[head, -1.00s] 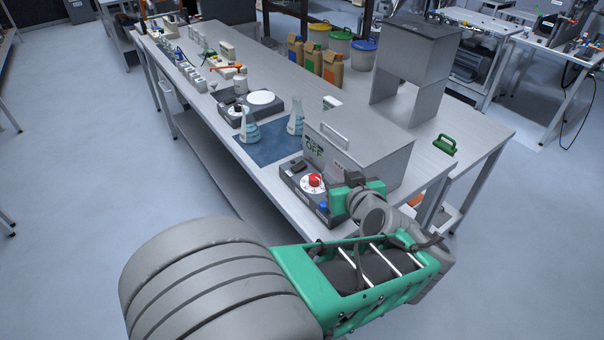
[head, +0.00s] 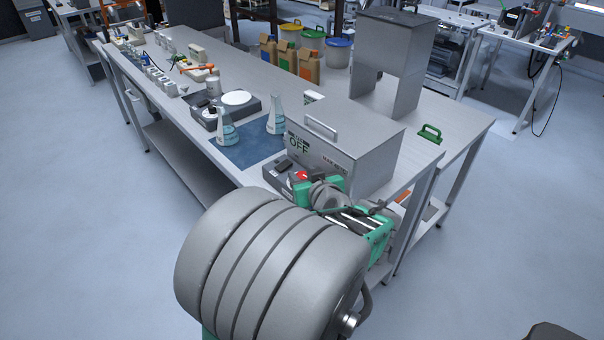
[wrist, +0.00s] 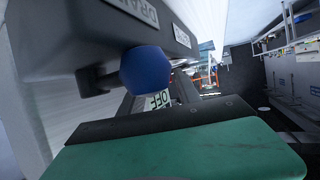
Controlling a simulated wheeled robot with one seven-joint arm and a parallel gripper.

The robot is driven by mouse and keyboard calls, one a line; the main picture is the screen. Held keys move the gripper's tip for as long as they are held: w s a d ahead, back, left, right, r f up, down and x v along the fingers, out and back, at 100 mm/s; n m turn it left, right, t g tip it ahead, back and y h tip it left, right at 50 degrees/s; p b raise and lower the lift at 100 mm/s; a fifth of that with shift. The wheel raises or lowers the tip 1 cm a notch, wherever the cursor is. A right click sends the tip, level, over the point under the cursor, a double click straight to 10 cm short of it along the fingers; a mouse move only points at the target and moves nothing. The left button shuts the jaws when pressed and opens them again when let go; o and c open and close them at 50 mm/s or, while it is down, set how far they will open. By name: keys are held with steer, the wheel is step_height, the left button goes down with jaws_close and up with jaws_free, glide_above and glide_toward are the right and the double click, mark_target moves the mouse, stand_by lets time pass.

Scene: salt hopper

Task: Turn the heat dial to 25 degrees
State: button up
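The heat dial (head: 300,176) is red and sits on the front panel of the grey metal bath unit (head: 372,165), partly hidden by my arm. The unit's display (head: 298,145) reads OFF; it also shows in the wrist view (wrist: 158,101). My gripper (head: 307,191) is low at the panel, close to the red dial in the head view. In the wrist view its green and dark body (wrist: 180,145) fills the lower part. A blue knob (wrist: 146,69) stands just beyond it, beside a DRAIN label. The dial's setting is unreadable. The fingertips are not clear.
Two flasks (head: 227,127) (head: 275,114) stand on a blue mat (head: 248,152) left of the unit. A hotplate (head: 212,116) is behind them. The floor at left is clear.

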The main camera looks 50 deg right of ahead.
steer(key=shift+w+d+f, duration=0.15)
steer(key=shift+w+d, duration=0.05)
steer(key=shift+w, duration=0.15)
steer(key=shift+c, duration=0.2)
jaws_close()
